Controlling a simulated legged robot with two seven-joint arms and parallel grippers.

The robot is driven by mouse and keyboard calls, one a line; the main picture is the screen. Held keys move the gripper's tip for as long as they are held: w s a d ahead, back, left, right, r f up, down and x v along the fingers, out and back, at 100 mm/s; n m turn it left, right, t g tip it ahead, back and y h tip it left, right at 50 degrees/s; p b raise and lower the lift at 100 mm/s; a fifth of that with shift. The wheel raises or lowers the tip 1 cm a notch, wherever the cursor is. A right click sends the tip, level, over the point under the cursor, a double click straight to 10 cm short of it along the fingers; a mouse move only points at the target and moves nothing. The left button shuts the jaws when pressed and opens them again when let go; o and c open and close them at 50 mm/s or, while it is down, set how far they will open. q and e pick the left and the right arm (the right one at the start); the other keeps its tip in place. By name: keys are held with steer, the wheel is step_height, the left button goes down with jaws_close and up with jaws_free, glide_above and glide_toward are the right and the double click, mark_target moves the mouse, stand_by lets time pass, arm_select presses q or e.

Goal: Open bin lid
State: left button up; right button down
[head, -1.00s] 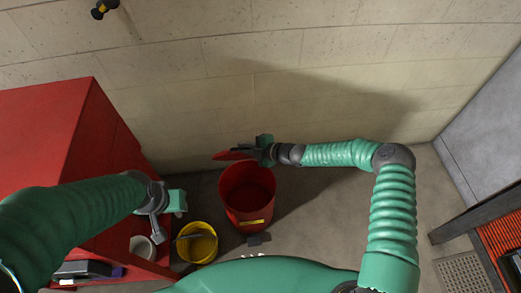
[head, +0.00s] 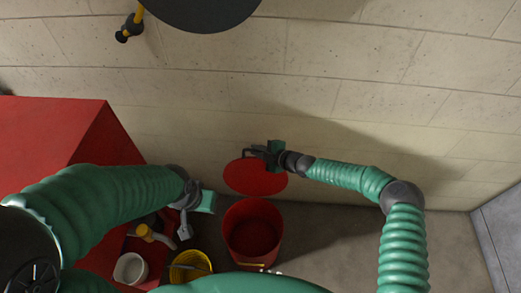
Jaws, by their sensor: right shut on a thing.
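The red bin (head: 237,222) stands on the floor near the wall, and its round mouth is uncovered. The round red lid (head: 255,180) is raised behind the mouth, with its flat face showing. My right gripper (head: 257,152) is at the lid's upper edge, shut on the lid. The exact grip point is partly hidden by the gripper. My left gripper (head: 186,222) hangs left of the bin, apart from it, near the red cabinet. Its fingers are too small and dark to tell whether they are open.
A yellow bucket (head: 190,266) and a white container (head: 130,269) stand left of the bin. A large red cabinet (head: 60,130) fills the left side. The stone wall (head: 360,80) is close behind the bin. Floor at right (head: 450,235) is clear.

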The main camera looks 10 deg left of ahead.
steer(key=shift+d, duration=0.1)
steer(key=c, duration=1.5)
jaws_free()
steer(key=shift+o, duration=0.2)
steer(key=p+v, duration=0.5)
steer(key=v, duration=1.2)
steer(key=shift+w, duration=0.2)
